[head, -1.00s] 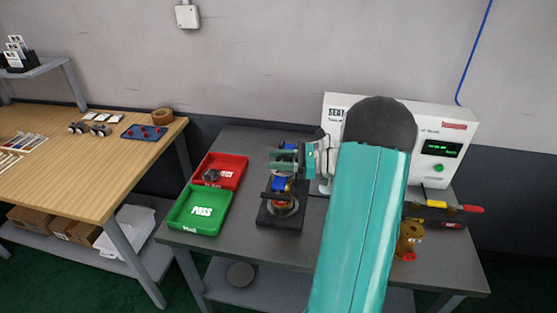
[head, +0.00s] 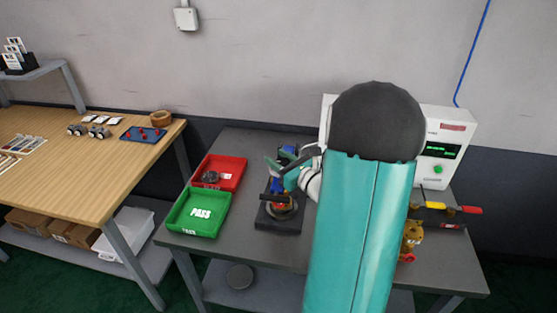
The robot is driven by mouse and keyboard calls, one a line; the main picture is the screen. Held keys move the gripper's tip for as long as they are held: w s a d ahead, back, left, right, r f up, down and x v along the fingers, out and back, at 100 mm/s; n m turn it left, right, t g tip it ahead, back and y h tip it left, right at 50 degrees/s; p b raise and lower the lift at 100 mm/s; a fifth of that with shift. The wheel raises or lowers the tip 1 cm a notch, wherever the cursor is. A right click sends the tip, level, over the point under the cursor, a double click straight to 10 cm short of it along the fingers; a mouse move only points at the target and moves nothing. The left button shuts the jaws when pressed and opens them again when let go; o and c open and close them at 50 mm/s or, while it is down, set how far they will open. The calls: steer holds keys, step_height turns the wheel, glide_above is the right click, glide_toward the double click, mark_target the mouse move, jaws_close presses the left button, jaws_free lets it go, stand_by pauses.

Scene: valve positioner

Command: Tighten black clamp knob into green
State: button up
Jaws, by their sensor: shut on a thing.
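The clamp fixture (head: 278,217) stands on the grey table, with a dark base, a ring-shaped part and blue pieces on it. My gripper (head: 280,167) is at the top of the fixture, with its teal fingers tilted around the fixture's upper part. The black clamp knob is hidden or too small to make out between the fingers, and so is any green mark on it. My teal arm hides the area right of the fixture.
A red tray (head: 232,184) with a small part in it and a green PASS tray (head: 183,219) lie left of the fixture. A white test box (head: 453,126) with a green display stands behind right. A brass valve (head: 412,238) and screwdrivers (head: 455,209) lie at right. A wooden bench (head: 100,178) is left.

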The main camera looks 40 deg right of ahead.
steer(key=shift+m+h, duration=0.4)
steer(key=shift+h, duration=0.3)
steer(key=o, duration=1)
steer(key=shift+c, duration=0.2)
steer(key=s, duration=1.3)
steer(key=shift+s+a, duration=0.3)
steer(key=shift+s, duration=0.1)
